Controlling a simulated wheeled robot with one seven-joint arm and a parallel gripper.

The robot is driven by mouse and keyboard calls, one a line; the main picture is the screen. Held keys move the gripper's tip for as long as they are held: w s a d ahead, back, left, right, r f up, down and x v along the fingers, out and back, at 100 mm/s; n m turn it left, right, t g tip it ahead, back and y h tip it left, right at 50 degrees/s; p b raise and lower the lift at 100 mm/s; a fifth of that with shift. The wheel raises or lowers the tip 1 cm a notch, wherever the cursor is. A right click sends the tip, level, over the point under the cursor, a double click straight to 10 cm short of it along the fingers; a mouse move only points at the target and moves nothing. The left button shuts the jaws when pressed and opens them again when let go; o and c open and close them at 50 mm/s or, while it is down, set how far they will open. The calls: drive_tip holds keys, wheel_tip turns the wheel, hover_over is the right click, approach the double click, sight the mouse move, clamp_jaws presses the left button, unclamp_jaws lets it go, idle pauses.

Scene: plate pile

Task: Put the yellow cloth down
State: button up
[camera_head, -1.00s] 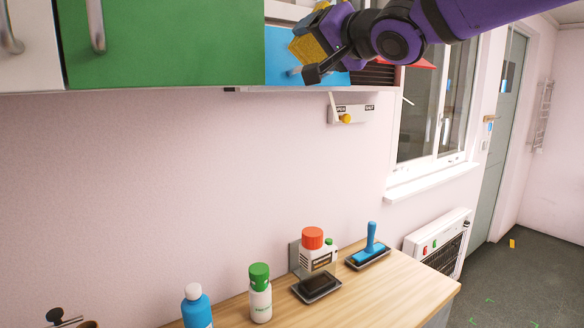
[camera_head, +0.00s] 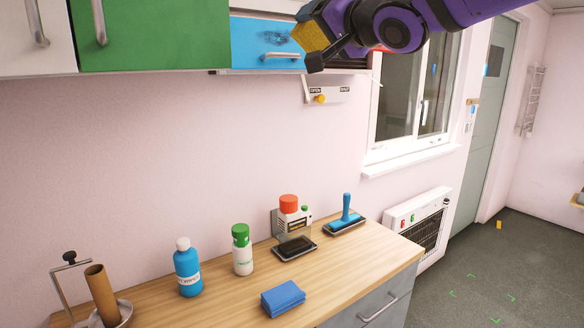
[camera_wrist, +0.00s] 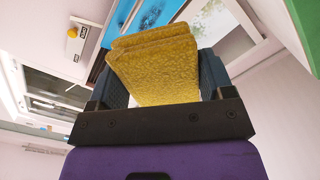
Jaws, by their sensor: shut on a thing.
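The yellow cloth (camera_head: 313,35) is a folded, textured yellow pad held high at the top of the head view, in front of the blue cabinet door. In the wrist view the cloth (camera_wrist: 155,65) stands between the two dark fingers of my gripper (camera_wrist: 157,85). My gripper (camera_head: 322,42) is shut on it, well above the wooden counter (camera_head: 235,290).
A blue folded cloth (camera_head: 283,298) lies on the counter's front. Behind it stand a blue bottle (camera_head: 188,273), a green-capped bottle (camera_head: 242,255), a red-capped container (camera_head: 290,215), a black tray (camera_head: 294,249) and a blue-handled tool (camera_head: 346,215). A roll holder (camera_head: 102,295) is at left.

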drive_tip(key=w+d+f+m+h, duration=0.1)
drive_tip(key=w+d+f, duration=0.3)
drive_tip(key=f, duration=0.8)
drive_tip(key=w+d+f+t+h, duration=0.1)
drive_tip(key=w+d+f, duration=0.1)
drive_tip(key=w+f, duration=0.65)
drive_tip(key=w+d+f+m+h, duration=0.1)
drive_tip(key=w+d+f, duration=0.2)
drive_tip(key=f, duration=1.2)
drive_tip(key=s+d+f+m+t+h, duration=0.1)
drive_tip(key=s+d+f+m+h, duration=0.1)
drive_tip(key=d+f, duration=0.6)
drive_tip(key=s+d+f+m+t+h, duration=0.1)
drive_tip(key=s+d+f+m+h, duration=0.2)
drive_tip(key=d+f, duration=0.5)
wheel_tip(320, 180, down, 7)
drive_tip(key=shift+s+d+f+h, duration=0.2)
drive_tip(key=shift+s+h, duration=0.35)
drive_tip(key=shift+h, duration=0.65)
drive_tip(key=s+f, duration=0.2)
drive_tip(key=f, duration=0.1)
drive_tip(key=s+f, duration=0.3)
drive_tip(key=shift+a, duration=0.1)
